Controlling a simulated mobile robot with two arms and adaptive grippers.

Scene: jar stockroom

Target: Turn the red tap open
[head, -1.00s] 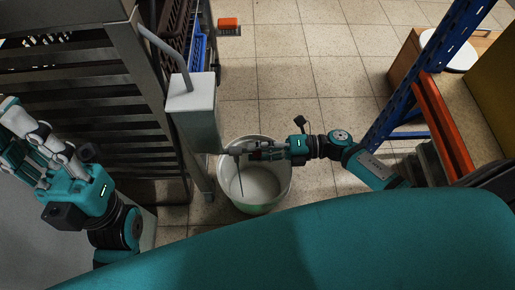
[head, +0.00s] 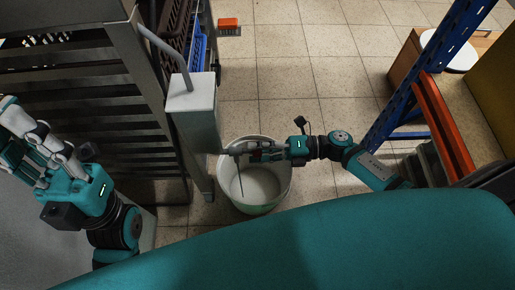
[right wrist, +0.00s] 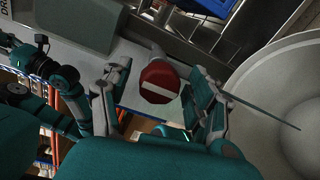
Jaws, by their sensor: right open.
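The red tap (right wrist: 160,82) is a round red knob with a pale bar across its face. In the right wrist view it sits between the two spread fingers of my right gripper (right wrist: 158,84), with a gap on either side. In the head view my right gripper (head: 245,153) reaches left over the white bucket, beside a grey box-like column (head: 196,115); the tap is mostly hidden there. My left gripper (head: 28,140) is at the left edge, its fingers apart and empty, away from the tap.
A white bucket (head: 230,190) stands on the tiled floor below my right gripper, with a thin rod over it. A slatted metal rack (head: 95,120) fills the left. A blue upright (head: 425,85) and a shelf with an orange beam (head: 442,115) stand on the right.

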